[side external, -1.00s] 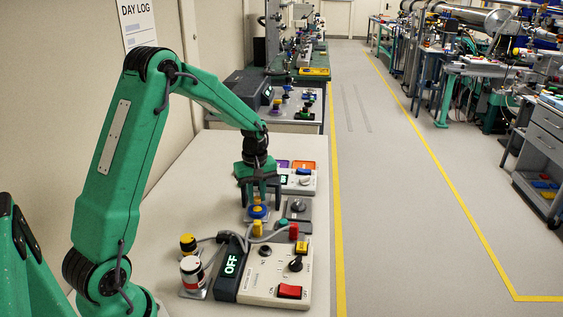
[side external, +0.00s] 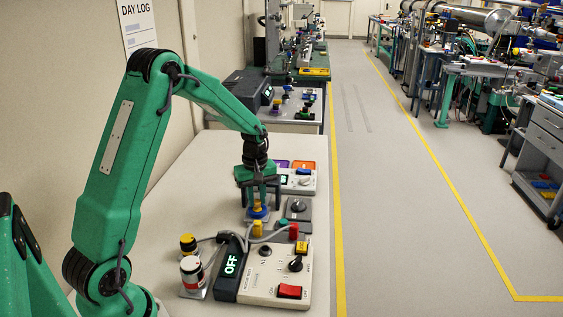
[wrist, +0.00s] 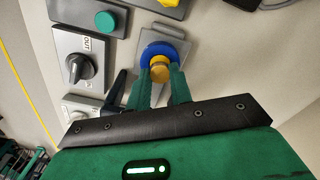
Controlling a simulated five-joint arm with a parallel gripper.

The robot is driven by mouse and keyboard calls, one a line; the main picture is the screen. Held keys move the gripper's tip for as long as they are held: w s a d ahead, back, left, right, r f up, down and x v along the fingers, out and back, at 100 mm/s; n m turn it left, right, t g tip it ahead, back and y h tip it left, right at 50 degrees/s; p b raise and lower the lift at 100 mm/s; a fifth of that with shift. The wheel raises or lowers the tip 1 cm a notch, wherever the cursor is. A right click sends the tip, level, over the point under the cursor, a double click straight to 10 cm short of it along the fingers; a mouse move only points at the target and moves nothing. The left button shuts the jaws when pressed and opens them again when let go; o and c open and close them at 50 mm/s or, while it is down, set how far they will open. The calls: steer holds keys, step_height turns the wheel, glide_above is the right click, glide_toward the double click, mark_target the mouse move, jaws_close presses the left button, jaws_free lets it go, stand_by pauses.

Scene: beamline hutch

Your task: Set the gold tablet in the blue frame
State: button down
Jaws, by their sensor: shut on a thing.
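The gold tablet (wrist: 160,69) is a small round piece between my fingertips in the wrist view. It also shows in the side view (side external: 257,205). My gripper (side external: 259,204) is shut on it and points down. The blue frame (wrist: 148,51) is a round blue ring on a grey plate. In the side view the blue frame (side external: 257,213) is directly under my fingertips. The tablet appears within the ring's outline; I cannot tell whether it rests on the bottom. My fingers hide part of the ring's near side.
A grey box with a black knob (wrist: 78,67) stands beside the plate. Purple (side external: 283,163) and orange (side external: 303,164) items lie behind. The table is clear to the left.

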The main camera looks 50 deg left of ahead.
steer(key=shift+f, duration=0.6)
stand_by(0.5)
steer(key=c, duration=1.2)
jaws_free()
steer(key=shift+o, duration=0.2)
steer(key=shift+r, duration=0.1)
steer(key=shift+r, duration=3.8)
steer(key=shift+d+r, duration=0.1)
steer(key=shift+r, duration=0.05)
